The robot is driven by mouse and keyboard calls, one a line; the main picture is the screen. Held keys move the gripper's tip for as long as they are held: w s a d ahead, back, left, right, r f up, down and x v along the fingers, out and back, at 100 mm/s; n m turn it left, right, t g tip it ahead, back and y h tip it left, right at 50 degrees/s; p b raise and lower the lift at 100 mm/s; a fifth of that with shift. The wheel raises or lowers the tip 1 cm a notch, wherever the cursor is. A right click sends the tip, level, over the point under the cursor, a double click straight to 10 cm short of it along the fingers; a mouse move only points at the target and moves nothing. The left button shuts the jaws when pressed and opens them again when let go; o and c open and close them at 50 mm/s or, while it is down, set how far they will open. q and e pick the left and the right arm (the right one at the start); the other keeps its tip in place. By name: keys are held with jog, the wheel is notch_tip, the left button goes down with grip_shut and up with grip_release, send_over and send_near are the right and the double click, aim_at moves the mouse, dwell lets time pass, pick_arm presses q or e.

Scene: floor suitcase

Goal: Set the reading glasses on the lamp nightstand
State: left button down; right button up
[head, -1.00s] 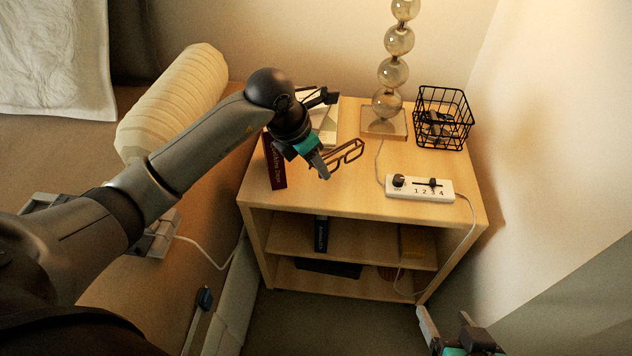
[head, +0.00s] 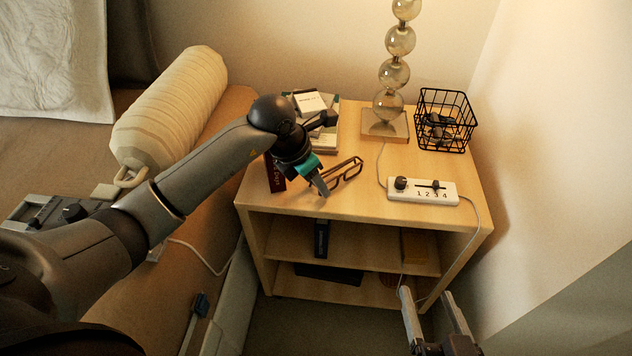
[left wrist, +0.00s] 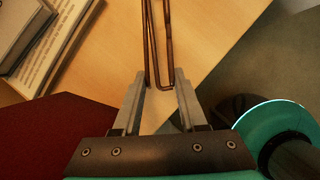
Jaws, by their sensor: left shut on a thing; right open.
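The brown-framed reading glasses (head: 345,173) are at the left front part of the nightstand top (head: 352,211). My left gripper (head: 322,187) is shut on one end of them. In the left wrist view the thin frame of the glasses (left wrist: 158,45) runs up from between the fingertips (left wrist: 160,80) over the wood. I cannot tell whether the glasses touch the top. The lamp (head: 388,105), a stack of glass balls on a square base, stands at the back of the nightstand. My right gripper (head: 428,298) is open and empty, low in front of the nightstand.
A dark red book (head: 275,176) lies at the left edge, partly behind my gripper. A stack of books with a white box (head: 310,102) is behind it. A black wire basket (head: 445,120) and a white power strip (head: 422,191) stand at the right. The middle top is clear.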

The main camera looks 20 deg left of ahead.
pick_arm(q)
jog(key=shift+f, duration=0.1)
jog(key=shift+c, duration=2.3)
grip_release()
